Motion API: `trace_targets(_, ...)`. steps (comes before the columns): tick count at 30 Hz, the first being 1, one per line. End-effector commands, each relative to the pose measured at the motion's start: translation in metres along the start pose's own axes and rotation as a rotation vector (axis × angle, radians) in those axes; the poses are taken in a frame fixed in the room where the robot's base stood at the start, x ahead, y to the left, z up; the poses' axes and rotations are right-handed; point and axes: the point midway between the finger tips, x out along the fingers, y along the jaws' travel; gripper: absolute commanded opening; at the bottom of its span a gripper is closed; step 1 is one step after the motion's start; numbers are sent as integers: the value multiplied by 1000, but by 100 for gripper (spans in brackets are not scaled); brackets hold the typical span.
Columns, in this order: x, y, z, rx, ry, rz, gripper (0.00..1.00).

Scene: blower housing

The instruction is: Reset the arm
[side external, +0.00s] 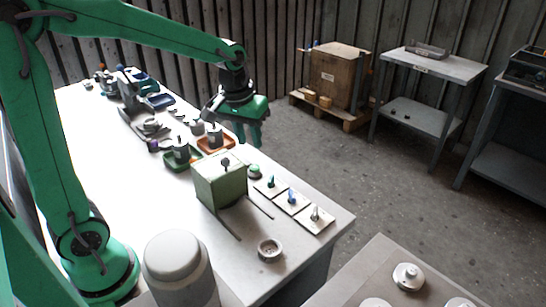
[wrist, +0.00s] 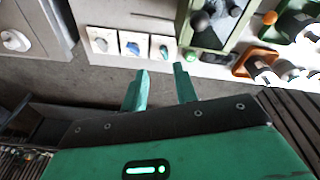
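My gripper (side external: 249,138) hangs over the far right edge of the white table (side external: 112,182), behind the green box housing (side external: 219,185) in the side external view. In the wrist view the two green fingers of my gripper (wrist: 160,70) are apart with nothing between them. Beyond the fingertips the wrist view shows the green box housing (wrist: 211,22) and a row of small white tiles with knobs, one of them a blue knob (wrist: 132,47). These tiles also show in the side external view, with the blue knob (side external: 292,196) in the middle.
An orange tray (side external: 229,143) and a green tray (side external: 170,163) hold grey parts. A grey ring (side external: 270,247) lies near the front edge, beside a grey cylinder (side external: 176,262). A wooden crate (side external: 340,75) and a metal side table (side external: 458,68) stand across open floor.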

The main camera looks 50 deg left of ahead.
Motion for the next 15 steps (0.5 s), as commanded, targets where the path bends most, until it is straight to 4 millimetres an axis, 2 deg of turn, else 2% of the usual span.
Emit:
trace_targets(1,-10,-1,7,18,17,6,29)
trace_targets(6,-33,-6,31,79,64,21,29)
trace_targets(15,-63,-16,75,187,150,44,29)
